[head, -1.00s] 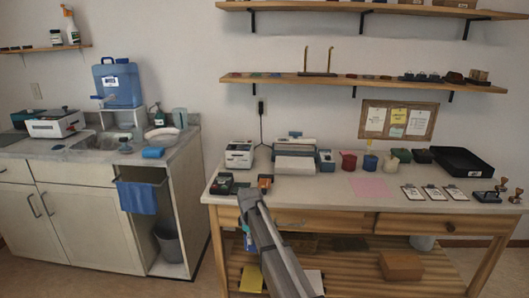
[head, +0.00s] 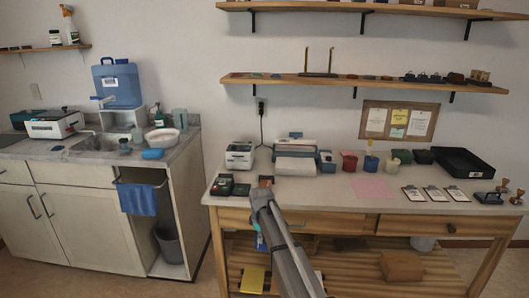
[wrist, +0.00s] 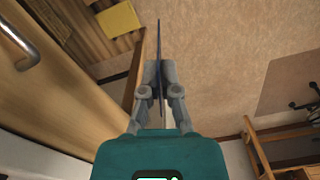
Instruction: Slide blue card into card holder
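The blue card (wrist: 160,50) is thin and seen edge-on in the wrist view, upright between the fingertips. My gripper (wrist: 161,82) is shut on it, with the card's free end reaching past the fingers. In the head view a small bit of blue, apparently the card (head: 261,242), shows left of my arm, in front of the table's front edge and below its top; my gripper is mostly hidden there. A small black and orange item (head: 266,181) lies on the tabletop just behind my arm. I cannot tell whether it is the card holder.
A dark card terminal (head: 222,186) sits at the left end of the wooden table (head: 330,195). A printer (head: 239,155), cups, a pink sheet (head: 371,189), clipboards and a black tray (head: 462,162) stand farther along. A yellow item (head: 253,280) lies on the lower shelf.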

